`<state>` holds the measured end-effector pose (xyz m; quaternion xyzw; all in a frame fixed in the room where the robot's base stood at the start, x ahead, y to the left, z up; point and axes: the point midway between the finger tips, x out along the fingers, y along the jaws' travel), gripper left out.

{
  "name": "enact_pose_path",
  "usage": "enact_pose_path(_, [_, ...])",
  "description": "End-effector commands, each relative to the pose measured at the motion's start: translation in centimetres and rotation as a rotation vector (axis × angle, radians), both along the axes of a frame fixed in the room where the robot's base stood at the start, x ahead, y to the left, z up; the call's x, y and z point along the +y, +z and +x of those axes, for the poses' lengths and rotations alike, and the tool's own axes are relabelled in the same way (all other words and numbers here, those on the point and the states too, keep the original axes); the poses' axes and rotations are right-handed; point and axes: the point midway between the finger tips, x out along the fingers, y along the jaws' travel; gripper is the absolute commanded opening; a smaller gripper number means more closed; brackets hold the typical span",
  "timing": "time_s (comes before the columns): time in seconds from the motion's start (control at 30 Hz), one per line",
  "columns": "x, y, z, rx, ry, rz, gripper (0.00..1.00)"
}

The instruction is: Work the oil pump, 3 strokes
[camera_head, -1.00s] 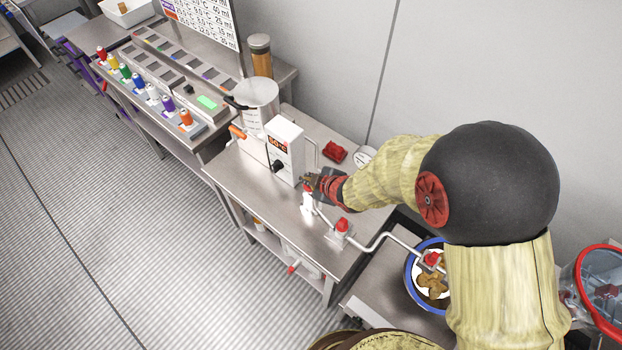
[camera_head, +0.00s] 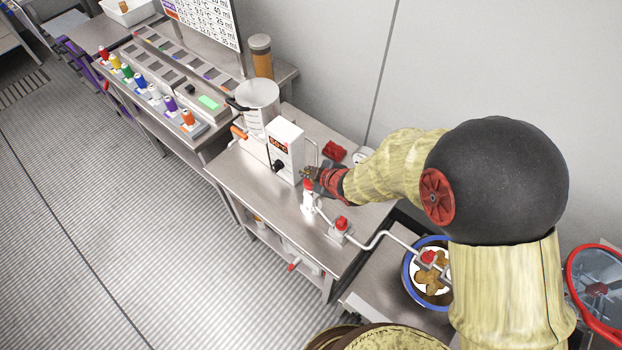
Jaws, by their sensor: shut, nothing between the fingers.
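A small white post with a red top, which looks like the oil pump (camera_head: 308,198), stands on the steel table beside the white control box. A bent silver pipe (camera_head: 372,243) runs from near its base past a red-capped fitting (camera_head: 341,225) to a second one (camera_head: 428,257) over a blue-rimmed bowl (camera_head: 408,285) of brown pieces. My gripper (camera_head: 308,174) is shut and empty, just above and behind the red top. From this angle I cannot tell whether it touches the top.
The white control box (camera_head: 286,150) with a black knob stands close left of my gripper. A red block (camera_head: 334,151) lies near the wall. Several coloured bottles (camera_head: 140,82) line the far-left bench. The table front is mostly clear.

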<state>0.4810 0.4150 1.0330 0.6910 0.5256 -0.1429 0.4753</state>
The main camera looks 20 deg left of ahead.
Motion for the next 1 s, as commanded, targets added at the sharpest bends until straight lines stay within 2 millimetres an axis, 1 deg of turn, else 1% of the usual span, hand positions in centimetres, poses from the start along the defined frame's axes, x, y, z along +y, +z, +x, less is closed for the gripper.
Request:
enact_pose_path(0.03, [0.0,0.9,0.0,-0.001,-0.001,0.000,0.00])
enact_pose_path(0.3, [0.0,3.3,0.0,-0.002,0.001,-0.001,0.00])
enact_pose_path(0.37, [0.0,3.6,0.0,-0.002,0.001,-0.001,0.00])
enact_pose_path(1.0, [0.0,3.5,0.0,-0.001,0.001,0.000,0.00])
